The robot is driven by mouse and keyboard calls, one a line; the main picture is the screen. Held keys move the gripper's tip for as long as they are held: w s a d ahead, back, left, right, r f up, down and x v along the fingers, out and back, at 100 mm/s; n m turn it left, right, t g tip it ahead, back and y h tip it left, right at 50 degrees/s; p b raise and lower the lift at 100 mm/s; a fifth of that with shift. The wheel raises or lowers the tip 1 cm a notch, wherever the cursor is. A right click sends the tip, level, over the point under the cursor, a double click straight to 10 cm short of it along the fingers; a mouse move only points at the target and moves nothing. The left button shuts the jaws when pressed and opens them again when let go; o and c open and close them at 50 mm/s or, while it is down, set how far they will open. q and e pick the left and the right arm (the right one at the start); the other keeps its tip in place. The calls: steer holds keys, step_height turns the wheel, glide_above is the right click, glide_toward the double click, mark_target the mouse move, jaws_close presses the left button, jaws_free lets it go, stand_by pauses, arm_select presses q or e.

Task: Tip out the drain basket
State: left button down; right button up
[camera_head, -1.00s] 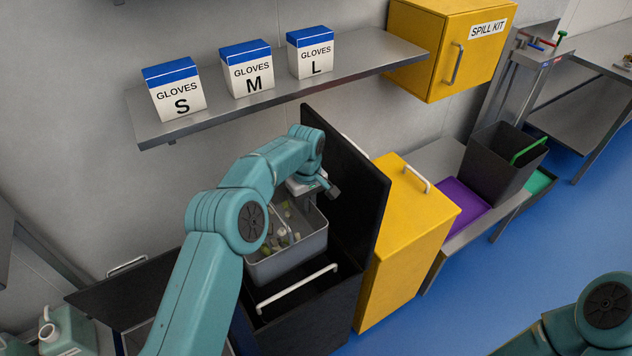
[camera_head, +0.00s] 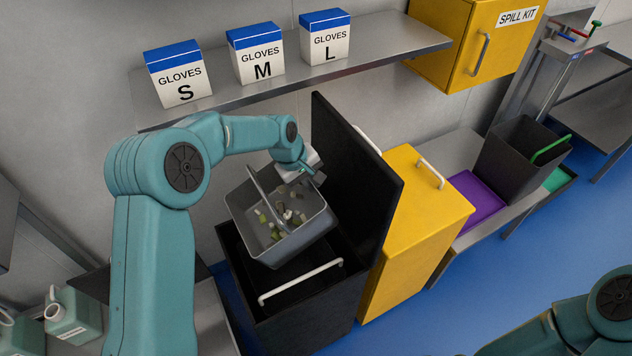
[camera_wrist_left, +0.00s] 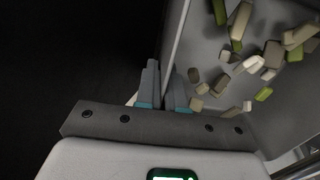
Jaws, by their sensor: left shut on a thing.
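The drain basket (camera_head: 300,241) is a grey open tub with green, white and brown scraps inside. It hangs tilted above the open black bin (camera_head: 318,308), its open side facing the camera. The scraps lie on its floor. My left gripper (camera_head: 318,176) is shut on the basket at its upper right rim. In the left wrist view, my left gripper's fingers (camera_wrist_left: 165,88) close on the wall edge of the basket (camera_wrist_left: 205,52), with scraps to the right. My right gripper is out of view; only part of that arm shows at the lower right.
The bin's black lid (camera_head: 360,190) stands upright just right of the basket. A yellow bin (camera_head: 415,235) stands beside it. A shelf (camera_head: 375,52) with glove boxes (camera_head: 262,57) runs above. Pale jugs (camera_head: 72,318) stand at lower left.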

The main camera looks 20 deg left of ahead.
mark_target(262, 194)
arm_select(q)
steer(key=s+a+t+h+b, duration=0.3)
steer(key=s+t+b, duration=0.1)
steer(key=b, duration=1)
steer(key=s+a+r+t+h+b, duration=0.1)
steer(key=s+a+t+h+b, duration=0.2)
steer(key=b, duration=1.2)
steer(key=s+a+r+t+h+b, duration=0.1)
steer(key=s+a+t+h+b, duration=0.2)
steer(key=b, duration=1.2)
steer(key=shift+s+a+t+h, duration=0.2)
steer(key=shift+s+t+h, duration=0.3)
steer(key=shift+t, duration=0.35)
steer(key=shift+s+a+t+h, duration=0.15)
steer(key=shift+s+t+h, duration=0.15)
steer(key=shift+t+h, duration=0.45)
steer(key=shift+r, duration=0.1)
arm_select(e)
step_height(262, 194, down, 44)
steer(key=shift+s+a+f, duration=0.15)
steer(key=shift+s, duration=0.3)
